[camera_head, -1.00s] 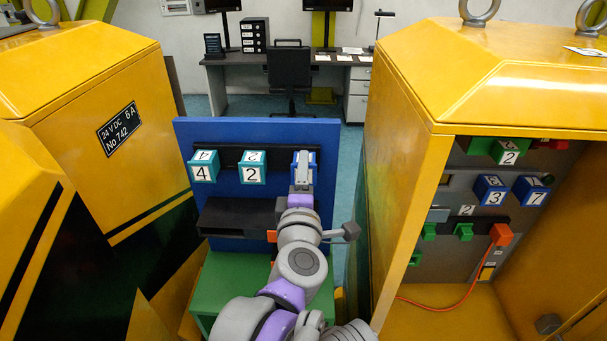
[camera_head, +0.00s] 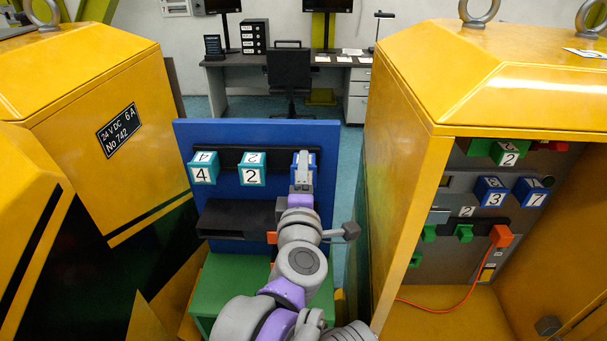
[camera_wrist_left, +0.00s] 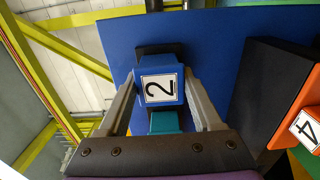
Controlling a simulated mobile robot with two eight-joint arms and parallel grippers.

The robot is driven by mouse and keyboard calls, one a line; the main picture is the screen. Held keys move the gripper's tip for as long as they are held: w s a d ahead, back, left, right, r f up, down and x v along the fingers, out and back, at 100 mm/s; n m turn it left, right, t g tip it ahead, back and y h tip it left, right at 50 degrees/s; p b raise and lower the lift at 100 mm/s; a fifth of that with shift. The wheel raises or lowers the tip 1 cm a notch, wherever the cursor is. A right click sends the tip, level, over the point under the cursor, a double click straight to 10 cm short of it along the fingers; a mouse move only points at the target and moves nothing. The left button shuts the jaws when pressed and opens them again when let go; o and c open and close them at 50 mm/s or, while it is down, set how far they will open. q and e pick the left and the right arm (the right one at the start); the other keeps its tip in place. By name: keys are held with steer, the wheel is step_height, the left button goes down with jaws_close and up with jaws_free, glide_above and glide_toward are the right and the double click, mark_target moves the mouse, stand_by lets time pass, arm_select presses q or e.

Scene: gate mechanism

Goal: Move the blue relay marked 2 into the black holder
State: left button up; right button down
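The blue relay marked 2 (camera_wrist_left: 159,88) shows in the left wrist view between the two fingers of my left gripper (camera_wrist_left: 160,75). Narrow gaps seem to separate it from the fingers, so the gripper looks open around it. In the head view my left gripper (camera_head: 303,172) covers most of the blue relay, which sits at the right end of the upper black rail on the blue panel. The black holder (camera_head: 238,214) is lower left on the panel and also shows in the left wrist view (camera_wrist_left: 268,80). My right gripper is not in view.
Two teal relays, marked 4 (camera_head: 202,171) and 2 (camera_head: 252,174), sit left on the same rail. An orange part (camera_head: 271,237) is beside the holder. A yellow cabinet (camera_head: 400,150) stands close on the right, another (camera_head: 80,90) on the left.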

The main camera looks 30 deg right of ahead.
arm_select(q)
steer(key=o, duration=0.5)
steer(key=shift+c, duration=0.2)
steer(key=shift+s, duration=0.1)
steer(key=v, duration=1.1)
steer(key=shift+b, duration=0.35)
